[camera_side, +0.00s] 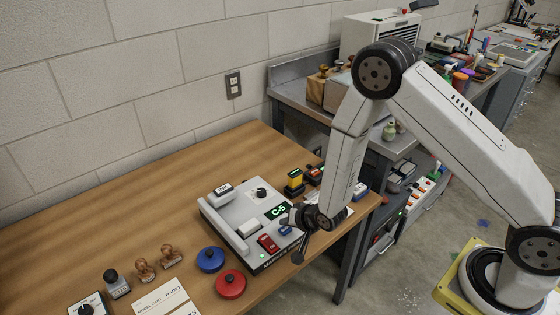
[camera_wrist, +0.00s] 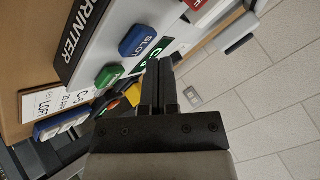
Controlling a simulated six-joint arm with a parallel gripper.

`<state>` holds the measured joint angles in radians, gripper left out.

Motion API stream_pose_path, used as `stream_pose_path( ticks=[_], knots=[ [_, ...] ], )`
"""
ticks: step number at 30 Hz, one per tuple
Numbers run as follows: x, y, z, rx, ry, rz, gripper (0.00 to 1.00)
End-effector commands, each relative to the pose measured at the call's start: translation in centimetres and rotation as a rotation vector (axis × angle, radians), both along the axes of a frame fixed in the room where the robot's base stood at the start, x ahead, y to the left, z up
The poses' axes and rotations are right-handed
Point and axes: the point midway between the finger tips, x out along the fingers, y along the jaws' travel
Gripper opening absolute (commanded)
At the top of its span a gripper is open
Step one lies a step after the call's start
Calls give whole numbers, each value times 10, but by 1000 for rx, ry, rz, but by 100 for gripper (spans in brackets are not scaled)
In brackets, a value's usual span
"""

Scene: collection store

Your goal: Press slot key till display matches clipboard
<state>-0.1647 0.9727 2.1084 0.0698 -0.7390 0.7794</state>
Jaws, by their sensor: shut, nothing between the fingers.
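The grey printer (camera_side: 225,213) sits on the wooden table; its green-lit display (camera_side: 278,211) reads C-5 in the side view. The blue SLOT key (camera_wrist: 139,40) shows in the wrist view beside the display (camera_wrist: 148,56), with a green key (camera_wrist: 108,76) near it. A white sheet with printed text (camera_wrist: 70,98), probably the clipboard's, lies beyond the printer's edge; it starts with "C-", but its digit is too small to read surely. My gripper (camera_side: 298,256) is shut and empty at the printer's right front corner. Its fingertips (camera_wrist: 158,64) cover part of the display in the wrist view.
A blue round tin (camera_side: 210,259), red round tin (camera_side: 230,284) and wooden stamps (camera_side: 145,270) stand in front left. A yellow-and-black stamp (camera_side: 294,182) stands behind. The table's left back is clear.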

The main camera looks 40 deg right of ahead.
Motion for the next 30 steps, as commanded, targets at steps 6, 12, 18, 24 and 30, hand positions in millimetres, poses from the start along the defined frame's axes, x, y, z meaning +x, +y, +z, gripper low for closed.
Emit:
stream_pose_path(
  ticks=[6, 12, 18, 24, 30],
  knots=[
    [0, 0, 0, 0, 0, 0, 0],
    [0, 0, 3, 0, -1, 0, 0],
    [1, 0, 14, 0, -1, 0, 0],
    [0, 0, 28, 0, -3, 0, 0],
    [1, 0, 42, 0, -3, 0, 0]
  ],
)
